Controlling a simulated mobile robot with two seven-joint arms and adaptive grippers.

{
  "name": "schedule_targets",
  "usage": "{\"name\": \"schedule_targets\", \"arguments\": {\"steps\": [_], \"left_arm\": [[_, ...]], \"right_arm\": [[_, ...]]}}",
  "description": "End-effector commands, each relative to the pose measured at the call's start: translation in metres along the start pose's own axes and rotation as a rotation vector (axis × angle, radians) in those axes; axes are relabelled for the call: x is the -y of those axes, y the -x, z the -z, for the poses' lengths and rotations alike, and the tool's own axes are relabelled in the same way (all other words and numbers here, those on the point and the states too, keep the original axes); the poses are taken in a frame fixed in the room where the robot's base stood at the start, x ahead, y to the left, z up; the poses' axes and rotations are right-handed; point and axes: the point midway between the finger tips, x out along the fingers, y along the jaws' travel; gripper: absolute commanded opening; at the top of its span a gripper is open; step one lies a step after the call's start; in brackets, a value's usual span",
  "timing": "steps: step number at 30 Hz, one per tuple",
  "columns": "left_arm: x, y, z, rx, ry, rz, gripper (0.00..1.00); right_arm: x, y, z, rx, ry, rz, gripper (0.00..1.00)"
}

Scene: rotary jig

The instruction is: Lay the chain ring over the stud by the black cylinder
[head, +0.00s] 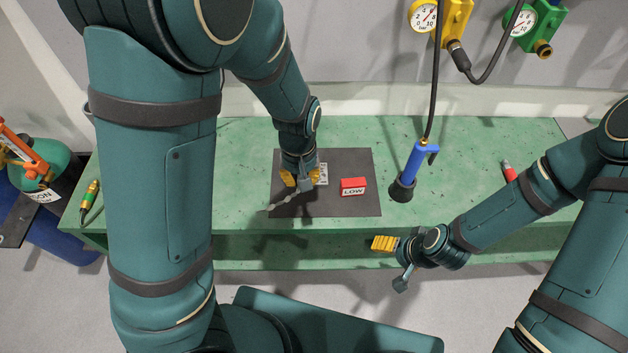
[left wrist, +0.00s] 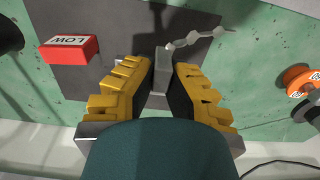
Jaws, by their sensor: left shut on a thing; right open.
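My left gripper (head: 301,178) is over the dark mat, shut on the grey end piece of the chain. In the left wrist view, this grey piece (left wrist: 162,64) sits between the yellow fingertips. The chain (left wrist: 201,38) runs from it to one side, and the chain also shows in the head view (head: 283,200), trailing left over the mat. My right gripper (head: 384,243) is open and empty in front of the bench's front edge.
A red LOW block (head: 353,187) lies on the dark mat (head: 340,209). A blue tool (head: 417,163) hangs from a cable at the right.

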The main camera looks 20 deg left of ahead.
Motion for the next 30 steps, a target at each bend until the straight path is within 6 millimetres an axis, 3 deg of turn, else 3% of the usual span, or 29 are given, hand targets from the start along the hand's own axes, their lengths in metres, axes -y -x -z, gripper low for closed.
{"name": "schedule_targets", "arguments": {"steps": [3,11,18,30], "left_arm": [[0.001,-0.026,-0.001,0.004,0.001,0.003,0.0],[0.0,-0.047,0.0,0.001,0.0,0.001,0.0],[0.001,-0.078,-0.001,0.003,0.002,0.002,0.0],[0.0,-0.083,0.0,0.0,0.0,0.0,0.0]], "right_arm": [[-0.003,-0.009,-0.002,0.001,0.0,-0.002,0.76],[-0.005,-0.014,-0.002,0.0,0.0,-0.003,0.76],[-0.008,-0.023,-0.004,0.003,0.001,-0.004,0.76],[-0.008,-0.024,-0.005,0.005,0.002,-0.003,0.76]]}}
